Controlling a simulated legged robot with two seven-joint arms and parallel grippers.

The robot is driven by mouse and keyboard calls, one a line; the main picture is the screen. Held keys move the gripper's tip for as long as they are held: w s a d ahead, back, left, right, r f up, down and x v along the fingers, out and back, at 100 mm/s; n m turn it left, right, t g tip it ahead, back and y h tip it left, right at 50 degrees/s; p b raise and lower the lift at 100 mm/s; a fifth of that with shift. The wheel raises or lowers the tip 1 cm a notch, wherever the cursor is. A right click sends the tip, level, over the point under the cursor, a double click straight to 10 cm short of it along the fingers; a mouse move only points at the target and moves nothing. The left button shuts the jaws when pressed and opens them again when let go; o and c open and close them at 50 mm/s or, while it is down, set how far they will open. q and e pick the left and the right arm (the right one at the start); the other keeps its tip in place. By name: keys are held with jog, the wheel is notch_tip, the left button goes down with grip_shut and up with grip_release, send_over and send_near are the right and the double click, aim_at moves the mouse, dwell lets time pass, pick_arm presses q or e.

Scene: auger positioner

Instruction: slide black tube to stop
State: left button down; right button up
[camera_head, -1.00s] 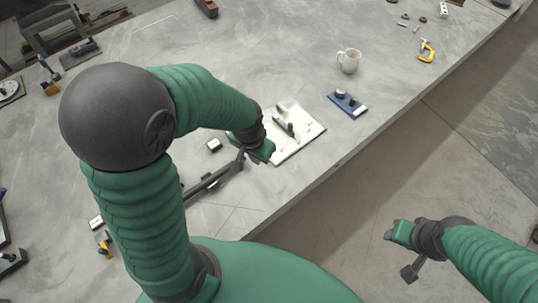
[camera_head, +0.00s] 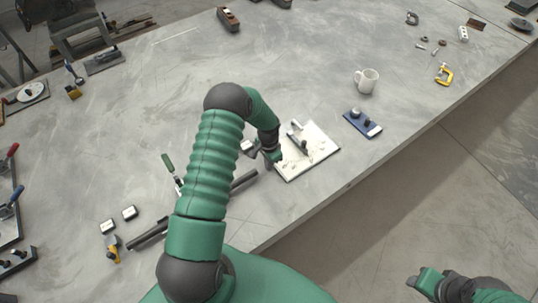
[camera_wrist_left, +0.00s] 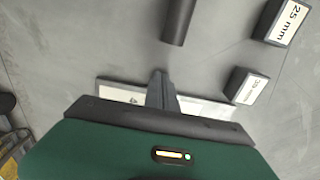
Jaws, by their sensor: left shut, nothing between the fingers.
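A long black tube (camera_head: 245,180) lies on the grey table in the head view, running from lower left to upper right. My left arm hides its middle. In the left wrist view a black cylinder end (camera_wrist_left: 178,22), seemingly this tube, lies beyond the fingertips, apart from them. My left gripper (camera_head: 271,156) is shut and empty, at the left edge of a white board (camera_head: 322,160) with a dark upright part on it. The fingers also show in the left wrist view (camera_wrist_left: 161,80), over a white strip. My right gripper (camera_head: 418,281) hangs off the table at lower right; its jaws are unclear.
Labelled blocks (camera_head: 129,212) lie near the tube; the wrist view shows a "25 mm" block (camera_wrist_left: 283,21) and a smaller one (camera_wrist_left: 243,86). A green-handled tool (camera_head: 170,168) is left of my arm. A blue block (camera_head: 362,123) and mug (camera_head: 366,81) stand right.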

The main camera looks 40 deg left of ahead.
aim_at(249, 173)
pick_arm(q)
jog(key=s, duration=0.1)
jog(key=s+a, duration=0.1)
jog(key=s+p, duration=0.1)
jog(key=s, duration=0.1)
jog(key=shift+a+r, duration=0.25)
jog(key=shift+a, duration=0.15)
jog(key=shift+w+d, duration=0.15)
jog(key=shift+d, duration=0.05)
jog(key=shift+s, duration=0.2)
jog(key=s, duration=0.2)
jog(key=s+a, duration=0.1)
jog(key=shift+s+r+p, duration=0.1)
jog(key=shift+s+p, duration=0.25)
jog(key=shift+p, duration=0.05)
jog(key=shift+s+a, duration=0.15)
jog(key=shift+s, duration=0.1)
jog(key=shift+f, duration=0.2)
pick_arm(e)
jog(key=r, duration=0.2)
jog(key=shift+a+r, duration=0.2)
jog(key=shift+r, duration=0.15)
jog(key=shift+w+d+f, duration=0.1)
jog(key=shift+d, duration=0.05)
